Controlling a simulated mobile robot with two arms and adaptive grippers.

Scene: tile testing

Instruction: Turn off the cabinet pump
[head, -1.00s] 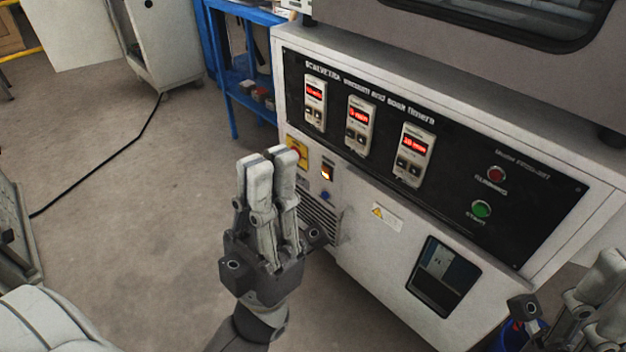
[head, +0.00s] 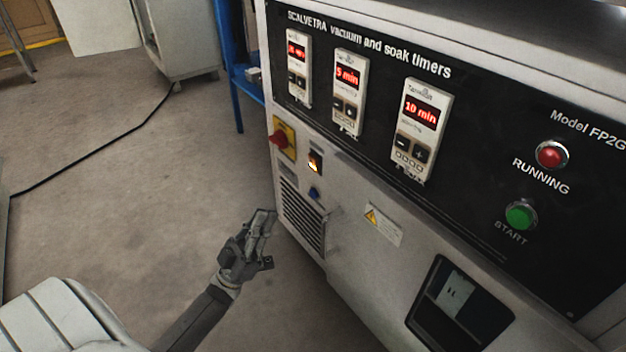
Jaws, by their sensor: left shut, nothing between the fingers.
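The cabinet (head: 350,215) stands on the right, with a black timer panel (head: 470,165) across its upper front. Below the panel, at the left end, is a red knob on a yellow plate (head: 283,138). Right of it is a small rocker switch (head: 314,162) with an orange glow, and below that a blue button or fitting (head: 314,193). No pump label is legible. My left gripper (head: 264,216) is shut and empty, below and left of the switch, in front of or beside the vent grille. My right gripper is out of view.
Three timers with lit red displays (head: 420,120), a red RUNNING lamp (head: 551,155) and a green START button (head: 521,215) sit on the panel. A blue shelf (head: 238,85) stands behind. A black cable (head: 95,145) crosses the open floor at left.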

